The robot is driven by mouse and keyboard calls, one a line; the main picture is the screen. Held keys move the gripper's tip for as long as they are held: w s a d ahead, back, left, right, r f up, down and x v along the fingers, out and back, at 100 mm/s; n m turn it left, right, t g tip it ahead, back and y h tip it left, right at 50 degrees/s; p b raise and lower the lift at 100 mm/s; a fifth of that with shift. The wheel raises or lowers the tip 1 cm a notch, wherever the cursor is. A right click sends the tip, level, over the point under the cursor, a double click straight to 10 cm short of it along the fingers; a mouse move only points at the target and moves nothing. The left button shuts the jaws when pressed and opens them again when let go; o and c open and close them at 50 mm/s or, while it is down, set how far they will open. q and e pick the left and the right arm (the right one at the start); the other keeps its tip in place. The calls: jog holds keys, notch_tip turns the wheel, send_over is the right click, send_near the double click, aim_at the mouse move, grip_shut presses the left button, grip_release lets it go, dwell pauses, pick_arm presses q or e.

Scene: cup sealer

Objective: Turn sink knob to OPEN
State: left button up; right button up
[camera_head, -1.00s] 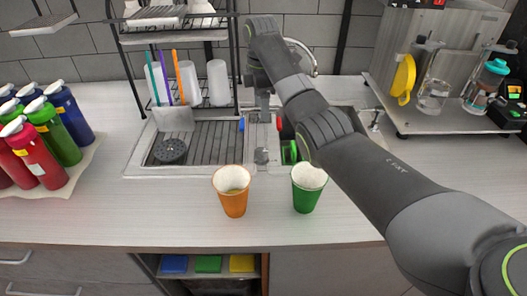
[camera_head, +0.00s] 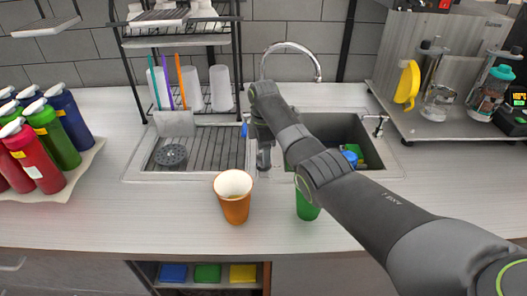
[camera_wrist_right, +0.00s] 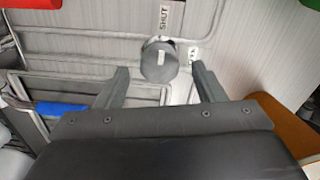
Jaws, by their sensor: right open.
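The sink knob (camera_wrist_right: 158,60) is a dark grey round cap in the right wrist view, on the pale sink rim below a label that reads SHUT (camera_wrist_right: 172,14). A second, smaller label beside it is too small to read. My right gripper (camera_wrist_right: 159,73) is open, with one finger on each side of the knob and gaps showing between. In the head view my right gripper (camera_head: 263,157) points down at the divider between the drainboard and the sink basin (camera_head: 335,135), and it hides the knob. The curved tap (camera_head: 290,46) stands behind. My left gripper is not in view.
An orange cup (camera_head: 234,200) stands in front of the gripper. A green cup (camera_head: 306,208) is partly hidden behind my right arm. A drying rack (camera_head: 180,42) stands behind left, squeeze bottles (camera_head: 60,140) at far left. Blue and green items lie in the basin.

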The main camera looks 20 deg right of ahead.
jog(key=shift+f, duration=0.7)
jog(key=c, duration=1)
